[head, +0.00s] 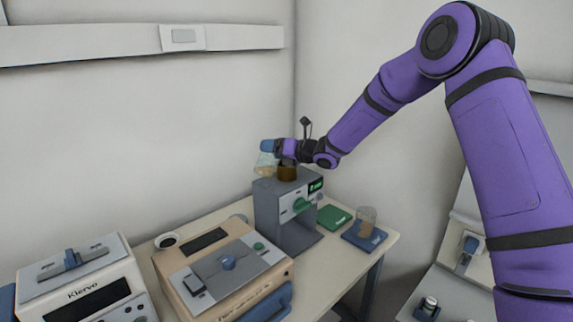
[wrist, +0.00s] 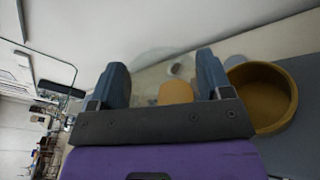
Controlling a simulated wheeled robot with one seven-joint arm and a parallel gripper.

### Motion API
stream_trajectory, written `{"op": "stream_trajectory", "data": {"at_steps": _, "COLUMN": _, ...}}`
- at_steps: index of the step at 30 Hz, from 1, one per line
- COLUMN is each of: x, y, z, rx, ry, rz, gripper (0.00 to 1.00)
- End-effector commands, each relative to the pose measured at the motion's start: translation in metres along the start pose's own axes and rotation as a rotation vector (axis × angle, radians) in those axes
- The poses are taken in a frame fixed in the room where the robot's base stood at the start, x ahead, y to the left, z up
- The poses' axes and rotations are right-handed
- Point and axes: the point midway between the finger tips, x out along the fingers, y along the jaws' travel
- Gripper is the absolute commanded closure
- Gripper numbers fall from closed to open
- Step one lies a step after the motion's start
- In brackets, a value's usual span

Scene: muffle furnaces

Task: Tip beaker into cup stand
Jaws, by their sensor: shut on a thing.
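My gripper (head: 270,147) is shut on a clear beaker (head: 264,165) above the left side of the grey cup stand (head: 270,208). In the wrist view the beaker's faint glass (wrist: 150,68) shows between the two blue fingers of my gripper (wrist: 162,76), with a tan-orange content (wrist: 176,92) inside. The beaker looks tilted, but its exact angle is hard to tell. A brown cup (head: 288,173) sits on top of the stand, just right of the beaker. In the wrist view the open cup (wrist: 262,98) is right of the fingers, and no content shows inside it.
Another beaker (head: 367,220) with brown content stands on a blue pad (head: 365,238) at the right. A green pad (head: 334,217) lies beside the stand. A beige furnace (head: 220,270) and a white Klervo unit (head: 80,280) are at the left. Walls stand close behind.

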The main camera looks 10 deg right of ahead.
Motion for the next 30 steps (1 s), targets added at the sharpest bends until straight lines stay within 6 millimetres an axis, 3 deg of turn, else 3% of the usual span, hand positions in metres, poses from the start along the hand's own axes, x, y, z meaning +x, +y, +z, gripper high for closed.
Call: {"op": "stream_trajectory", "data": {"at_steps": 30, "x": -0.0009, "y": 0.0007, "z": 0.0036, "rx": 0.071, "ry": -0.016, "rz": 0.023, "gripper": 0.72}}
